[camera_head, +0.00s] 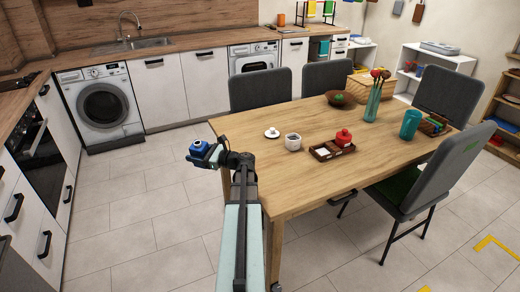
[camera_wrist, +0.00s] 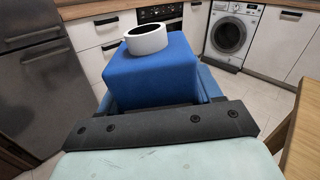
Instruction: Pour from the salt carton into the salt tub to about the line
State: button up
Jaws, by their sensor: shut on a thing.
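The salt carton is a blue box (camera_wrist: 150,77) with a white round spout (camera_wrist: 148,41) on top; in the head view the carton (camera_head: 199,147) shows small, off the table's left edge. My gripper (camera_head: 207,155) is shut on it and holds it over the floor. The carton looks roughly upright in the wrist view. A small white tub (camera_head: 293,142), likely the salt tub, stands open on the table to the right of my gripper. The fill line and the tub's contents are too small to make out.
The wooden table (camera_head: 250,151) also bears a tray (camera_head: 318,156) with a red pot (camera_head: 343,138), a brown bowl (camera_head: 340,98), a teal vase with flowers (camera_head: 373,103) and a teal cup (camera_head: 410,124). Grey chairs surround it. The table's near left part is clear.

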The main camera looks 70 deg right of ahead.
jog(key=s+d+m+g+h, duration=0.2)
jog(key=s+d+m+h, duration=0.2)
jog(key=d, duration=0.6)
jog(key=s+d+m+g+h, duration=0.2)
jog(key=s+d+m+h, duration=0.2)
jog(key=d, duration=0.7)
jog(key=s+d+m+g+h, duration=0.2)
jog(key=s+d+h, duration=0.3)
jog(key=d, duration=0.6)
jog(key=shift+s+d+r+m+h, duration=0.15)
jog(key=shift+s+r+m+h, duration=0.2)
jog(key=shift+m, duration=0.55)
jog(key=shift+w, duration=0.1)
jog(key=shift+f, duration=4.85)
jog(key=shift+f, duration=0.15)
jog(key=o, duration=1.4)
jog(key=shift+c, duration=0.2)
